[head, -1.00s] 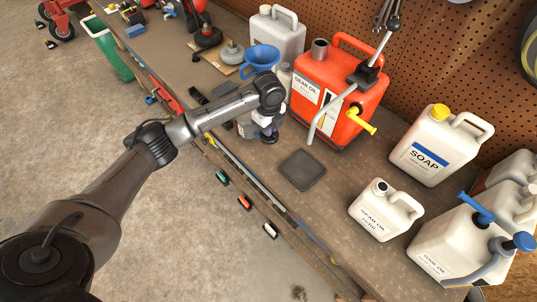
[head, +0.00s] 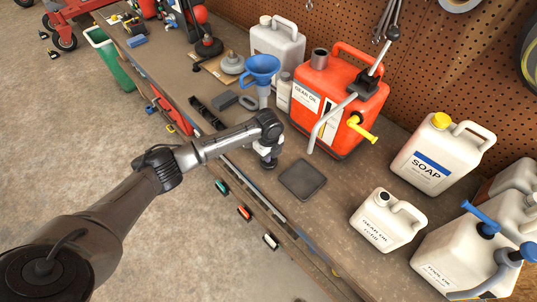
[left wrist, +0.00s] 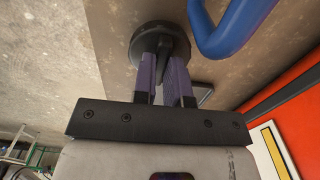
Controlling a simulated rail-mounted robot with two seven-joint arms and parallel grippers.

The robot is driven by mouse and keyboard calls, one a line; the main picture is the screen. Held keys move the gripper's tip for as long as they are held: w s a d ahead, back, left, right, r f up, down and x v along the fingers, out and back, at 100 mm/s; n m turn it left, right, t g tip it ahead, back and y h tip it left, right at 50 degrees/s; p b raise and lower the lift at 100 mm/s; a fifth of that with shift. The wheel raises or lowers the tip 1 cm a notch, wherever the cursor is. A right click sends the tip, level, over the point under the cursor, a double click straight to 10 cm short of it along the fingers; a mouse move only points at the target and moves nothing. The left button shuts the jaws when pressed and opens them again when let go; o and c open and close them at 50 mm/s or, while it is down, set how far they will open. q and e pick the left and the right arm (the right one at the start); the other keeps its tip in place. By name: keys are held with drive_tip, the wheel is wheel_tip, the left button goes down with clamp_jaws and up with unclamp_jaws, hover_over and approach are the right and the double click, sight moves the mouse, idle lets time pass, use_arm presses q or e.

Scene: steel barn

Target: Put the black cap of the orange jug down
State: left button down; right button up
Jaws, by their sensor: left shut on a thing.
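The orange jug (head: 340,88) stands at the back of the bench, with its grey neck (head: 319,58) bare at the top. My left gripper (head: 268,155) points down at the bench in front of the jug. In the left wrist view its two purple-padded fingers (left wrist: 164,78) are shut on the black cap (left wrist: 160,42), a round dark disc. The cap also shows as a dark shape (head: 268,166) under the gripper in the head view. It is at or close to the bench top; I cannot tell if it touches. My right gripper is out of view.
A dark square pad (head: 303,179) lies just right of the gripper. A blue funnel (head: 261,69) and dark tray (head: 207,113) are behind and left. The soap jug (head: 433,155) and gear oil jug (head: 388,222) stand to the right. The bench's front edge is close.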

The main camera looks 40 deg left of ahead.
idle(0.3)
use_arm(q)
drive_tip(key=c, duration=1.2)
unclamp_jaws()
drive_tip(key=shift+f, duration=0.1)
drive_tip(key=shift+o, duration=0.2)
